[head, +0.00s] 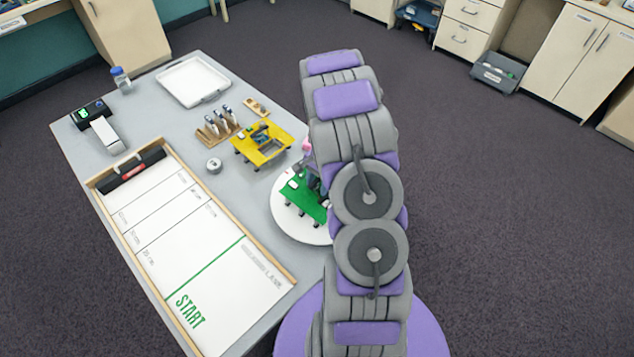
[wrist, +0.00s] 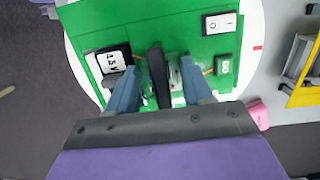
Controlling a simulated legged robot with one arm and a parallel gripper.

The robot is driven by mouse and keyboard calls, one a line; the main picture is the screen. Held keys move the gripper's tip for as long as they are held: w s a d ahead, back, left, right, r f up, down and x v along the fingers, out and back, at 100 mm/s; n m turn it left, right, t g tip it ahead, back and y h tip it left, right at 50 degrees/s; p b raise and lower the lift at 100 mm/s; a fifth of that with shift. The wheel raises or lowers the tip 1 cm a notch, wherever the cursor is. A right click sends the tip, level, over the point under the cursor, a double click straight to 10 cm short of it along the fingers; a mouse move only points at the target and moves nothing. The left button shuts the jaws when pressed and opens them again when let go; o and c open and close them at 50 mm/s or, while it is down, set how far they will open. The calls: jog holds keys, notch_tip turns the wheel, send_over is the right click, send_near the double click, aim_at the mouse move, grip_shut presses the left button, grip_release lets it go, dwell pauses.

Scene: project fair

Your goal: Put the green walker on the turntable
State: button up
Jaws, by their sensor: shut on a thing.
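The green walker (head: 304,202) is a flat green board on short dark legs. It stands over the white round turntable (head: 288,229), and my arm hides its right part in the head view. In the wrist view the green board (wrist: 190,45) carries a battery block, a switch and a small display, with the white turntable rim (wrist: 71,45) around it. My gripper (wrist: 160,82) is shut on the dark upright part in the middle of the walker. The board looks level. I cannot tell whether all its feet touch the disc.
A yellow walker (head: 263,145) stands just behind the turntable. A lane board (head: 205,255) marked START lies at left. A white tray (head: 193,80), a tool rack (head: 217,130) and a small round tin (head: 214,166) are further back. A pink piece (wrist: 258,113) shows beside my gripper.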

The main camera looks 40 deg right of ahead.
jog(key=o, duration=0.8)
jog(key=shift+d+f, duration=0.1)
jog(key=shift+d, duration=0.15)
jog(key=o, duration=0.4)
jog(key=shift+d+f, duration=0.15)
jog(key=shift+d, duration=0.65)
jog(key=shift+c, duration=0.2)
jog(key=shift+a, duration=0.75)
jog(key=shift+d+r, duration=0.4)
jog(key=shift+r, duration=0.05)
notch_tip(320, 180, up, 12)
jog(key=p, duration=0.2)
jog(key=s+a+r+n, duration=0.4)
jog(key=a+r+n, duration=0.1)
jog(key=a+r, duration=0.55)
jog(key=s+a+r+n, duration=0.4)
jog(key=s+a, duration=0.4)
jog(key=s, duration=0.3)
jog(key=s+a+r+n+g+h, duration=0.1)
jog(key=s+a+r+n, duration=0.3)
jog(key=s+a+n, duration=0.3)
jog(key=s+a, duration=0.1)
jog(key=s, duration=0.3)
jog(key=shift+s+a+r+g+h, duration=0.15)
jog(key=shift+s+a+g+h, duration=0.05)
jog(key=shift+s+g+h, duration=0.1)
